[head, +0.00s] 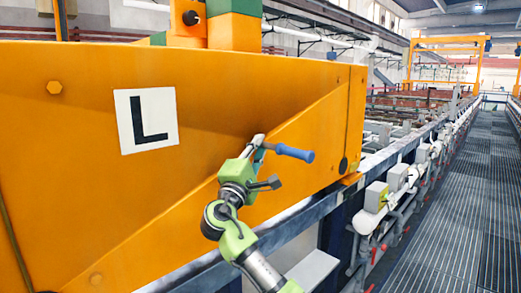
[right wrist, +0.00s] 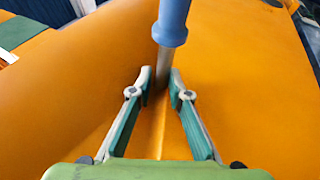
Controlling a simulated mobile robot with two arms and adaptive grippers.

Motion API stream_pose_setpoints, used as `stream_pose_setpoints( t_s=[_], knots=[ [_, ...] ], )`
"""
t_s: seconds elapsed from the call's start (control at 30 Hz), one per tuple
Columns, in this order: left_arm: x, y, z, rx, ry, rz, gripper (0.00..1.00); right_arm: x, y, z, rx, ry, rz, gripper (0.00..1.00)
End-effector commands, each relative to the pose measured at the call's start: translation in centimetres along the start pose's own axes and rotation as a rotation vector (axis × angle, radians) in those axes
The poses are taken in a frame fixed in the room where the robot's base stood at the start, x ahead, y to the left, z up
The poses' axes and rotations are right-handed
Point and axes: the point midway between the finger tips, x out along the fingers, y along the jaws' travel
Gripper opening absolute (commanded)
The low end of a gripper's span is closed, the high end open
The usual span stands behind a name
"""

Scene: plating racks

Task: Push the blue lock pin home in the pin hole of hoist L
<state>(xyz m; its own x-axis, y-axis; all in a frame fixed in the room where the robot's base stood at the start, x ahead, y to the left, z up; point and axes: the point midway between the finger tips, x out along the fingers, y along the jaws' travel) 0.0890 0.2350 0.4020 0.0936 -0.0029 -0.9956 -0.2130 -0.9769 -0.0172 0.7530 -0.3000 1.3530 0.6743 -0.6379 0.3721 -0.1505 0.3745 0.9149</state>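The blue lock pin has a blue handle and a grey shaft. In the head view its handle (head: 295,153) sticks out to the right of my right gripper (head: 259,147), in front of the orange side of hoist L (head: 75,120). In the right wrist view the handle (right wrist: 172,20) is at the top, and the shaft runs down between the fingertips (right wrist: 161,76). My right gripper is closed in on the shaft, one finger on each side. The shaft's lower end and the pin hole are hidden or cannot be made out. My left gripper is not in view.
A white sign with a black L (head: 147,120) is on the hoist's side. Right of the hoist, a long rail carries grey boxes (head: 376,196) and white pipes. A grated walkway (head: 455,200) runs along the right and is clear.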

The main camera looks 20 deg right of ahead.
Motion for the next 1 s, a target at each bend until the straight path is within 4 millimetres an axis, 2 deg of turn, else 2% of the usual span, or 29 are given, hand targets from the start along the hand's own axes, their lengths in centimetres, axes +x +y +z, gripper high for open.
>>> stream_pose_setpoints(
  t_s=[0.3,0.43,0.57,0.8,1.0],
  knots=[
    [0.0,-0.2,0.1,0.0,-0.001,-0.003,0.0,-0.1,0.0,-0.2,0.001,0.006,0.0,0.31],
    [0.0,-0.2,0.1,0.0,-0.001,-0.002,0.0,-1.0,0.0,-0.2,0.002,0.007,0.001,0.31],
    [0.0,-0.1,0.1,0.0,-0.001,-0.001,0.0,-3.3,0.0,-0.1,0.004,0.007,0.0,0.31],
    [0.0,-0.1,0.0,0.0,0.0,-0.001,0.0,-8.4,0.1,0.1,0.004,0.003,0.001,0.31],
    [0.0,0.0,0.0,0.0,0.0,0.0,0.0,-11.2,0.2,0.3,0.003,-0.001,0.003,0.31]
  ],
)
